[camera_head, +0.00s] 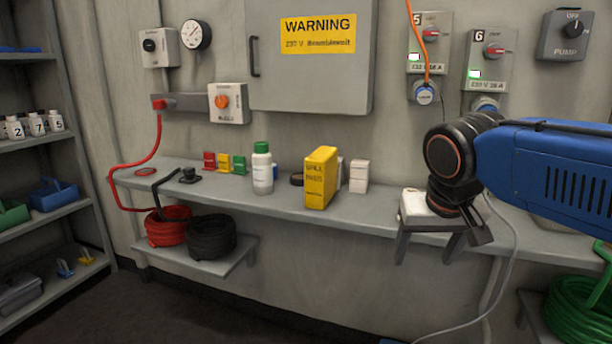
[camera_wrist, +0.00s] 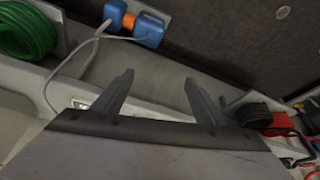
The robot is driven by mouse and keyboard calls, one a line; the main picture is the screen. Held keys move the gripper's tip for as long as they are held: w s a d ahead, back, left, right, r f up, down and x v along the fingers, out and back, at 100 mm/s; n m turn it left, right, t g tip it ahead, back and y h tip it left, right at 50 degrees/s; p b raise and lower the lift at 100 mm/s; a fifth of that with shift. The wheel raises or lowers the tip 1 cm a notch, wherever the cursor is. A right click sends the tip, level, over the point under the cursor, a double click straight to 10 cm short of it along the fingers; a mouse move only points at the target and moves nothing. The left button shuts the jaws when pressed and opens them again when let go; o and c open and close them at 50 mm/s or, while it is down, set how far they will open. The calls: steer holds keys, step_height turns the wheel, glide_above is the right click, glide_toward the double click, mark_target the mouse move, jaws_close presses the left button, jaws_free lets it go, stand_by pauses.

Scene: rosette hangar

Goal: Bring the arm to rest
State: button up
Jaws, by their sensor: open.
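My arm comes in from the right in the head view, a blue link with a black wrist joint. My gripper (camera_head: 475,238) hangs at its end, in front of the right part of the wall shelf and near a small white object (camera_head: 415,206). In the wrist view my gripper (camera_wrist: 160,95) shows two dark fingers set wide apart, with nothing between them. The gripper is open and empty.
A grey wall shelf (camera_head: 385,215) carries a yellow box (camera_head: 320,178), a white bottle with green cap (camera_head: 262,170) and small boxes. A green hose coil (camera_head: 580,310) lies low at right. Shelving (camera_head: 40,140) stands left. An orange cable (camera_head: 417,40) hangs above the arm.

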steer(key=s+d+f+n, duration=0.1)
steer(key=s+d+f, duration=0.5)
steer(key=s+f, duration=0.5)
steer(key=shift+s+d+f+y, duration=0.15)
steer(key=shift+s+f+y, duration=0.25)
steer(key=shift+f, duration=1.05)
